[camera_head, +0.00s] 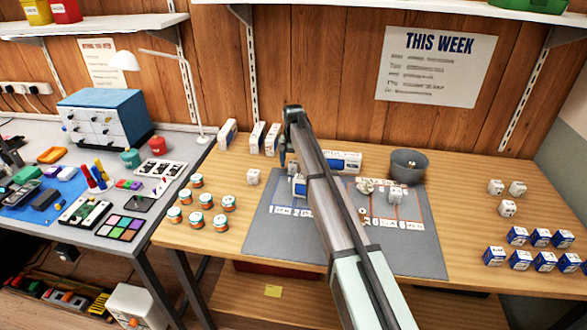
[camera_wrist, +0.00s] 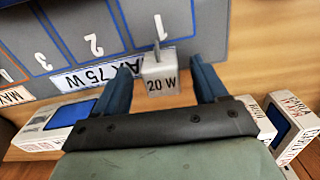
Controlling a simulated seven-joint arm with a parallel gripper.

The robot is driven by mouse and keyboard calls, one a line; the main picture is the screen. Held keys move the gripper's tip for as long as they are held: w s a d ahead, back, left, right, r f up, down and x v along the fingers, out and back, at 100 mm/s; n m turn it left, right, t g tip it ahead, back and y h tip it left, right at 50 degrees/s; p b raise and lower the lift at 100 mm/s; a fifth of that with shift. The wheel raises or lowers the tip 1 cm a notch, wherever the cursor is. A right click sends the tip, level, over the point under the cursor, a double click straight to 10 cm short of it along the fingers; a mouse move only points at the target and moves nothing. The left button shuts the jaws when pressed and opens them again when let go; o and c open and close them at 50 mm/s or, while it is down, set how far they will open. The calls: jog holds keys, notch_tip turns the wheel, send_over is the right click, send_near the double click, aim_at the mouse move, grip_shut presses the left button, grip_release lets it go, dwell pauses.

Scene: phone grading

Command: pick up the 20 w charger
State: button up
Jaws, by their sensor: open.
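The 20 W charger (camera_wrist: 160,76) is a small pale block with dark "20 W" lettering and a prong on its far side. In the wrist view it lies between the two blue fingers of my gripper (camera_wrist: 163,72), with gaps at both sides. My gripper is open and not closed on it. In the head view my gripper (camera_head: 287,147) is over the back of the grey mat (camera_head: 262,222). My arm crosses the mat there and hides part of it, so the charger is hard to make out.
A white and blue box (camera_head: 342,162) stands at the mat's back, beside a grey bowl (camera_head: 409,166). White boxes (camera_head: 258,138) stand at the back left. A white cube (camera_head: 253,177) and several round tins (camera_head: 197,200) lie left of the mat. Blue-white boxes (camera_head: 520,260) sit right.

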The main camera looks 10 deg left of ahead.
jog(key=shift+f, duration=0.95)
jog(key=shift+c, duration=0.3)
jog(key=c, duration=1)
jog(key=shift+r, duration=0.15)
